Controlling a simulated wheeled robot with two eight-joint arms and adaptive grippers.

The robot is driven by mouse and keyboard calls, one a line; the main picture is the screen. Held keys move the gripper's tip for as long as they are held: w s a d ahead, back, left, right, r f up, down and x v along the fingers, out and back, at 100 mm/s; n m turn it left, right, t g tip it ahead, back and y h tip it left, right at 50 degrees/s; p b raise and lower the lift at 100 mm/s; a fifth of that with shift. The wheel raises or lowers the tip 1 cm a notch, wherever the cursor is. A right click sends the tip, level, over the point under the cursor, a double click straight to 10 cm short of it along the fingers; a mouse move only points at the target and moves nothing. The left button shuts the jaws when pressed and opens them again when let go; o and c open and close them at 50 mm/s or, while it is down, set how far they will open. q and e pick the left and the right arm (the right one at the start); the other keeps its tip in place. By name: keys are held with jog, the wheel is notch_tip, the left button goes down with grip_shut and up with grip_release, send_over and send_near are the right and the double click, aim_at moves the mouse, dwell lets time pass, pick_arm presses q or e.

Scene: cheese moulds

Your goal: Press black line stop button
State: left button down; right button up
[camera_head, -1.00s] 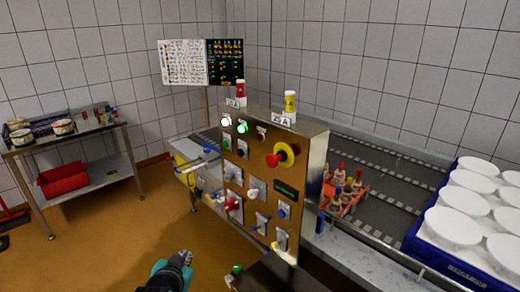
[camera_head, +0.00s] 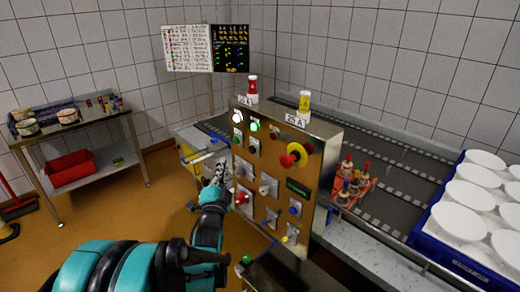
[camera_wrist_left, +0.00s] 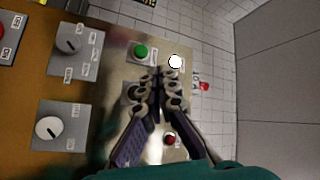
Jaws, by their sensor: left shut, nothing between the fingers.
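The black button (camera_head: 254,150) sits on the upper left of the steel control panel (camera_head: 318,150), below the lit green lamp (camera_head: 255,126). In the left wrist view the black button (camera_wrist_left: 132,93) is partly hidden behind a finger. My left gripper (camera_head: 221,168) is in front of the panel's left side, lower left of the button. In the wrist view its shut, empty fingers (camera_wrist_left: 158,78) point at the panel, close to the black button and the green button (camera_wrist_left: 141,50). I cannot tell whether they touch the panel. My right gripper is not in view.
A red-and-yellow emergency stop (camera_head: 295,157) sticks out right of the black button. A lit white lamp (camera_wrist_left: 175,62) and a red lamp (camera_wrist_left: 170,140) are nearby. Several knobs and switches fill the lower panel. A conveyor (camera_head: 395,165) runs behind; a steel table (camera_head: 80,130) stands left.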

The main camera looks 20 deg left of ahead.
aim_at(253, 150)
pick_arm(q)
jog(key=w+d, duration=0.3)
jog(key=w, duration=0.5)
jog(key=shift+d, duration=0.15)
jog(key=shift+w, duration=0.1)
dwell(1.5)
jog(key=shift+w+d, duration=0.2)
jog(key=shift+w, duration=0.15)
jog(key=shift+w+d+b, duration=0.15)
jog(key=shift+w+b, duration=0.15)
jog(key=shift+w, duration=0.15)
dwell(0.7)
dwell(0.4)
jog(key=shift+s+a, duration=0.3)
jog(key=shift+s, duration=0.55)
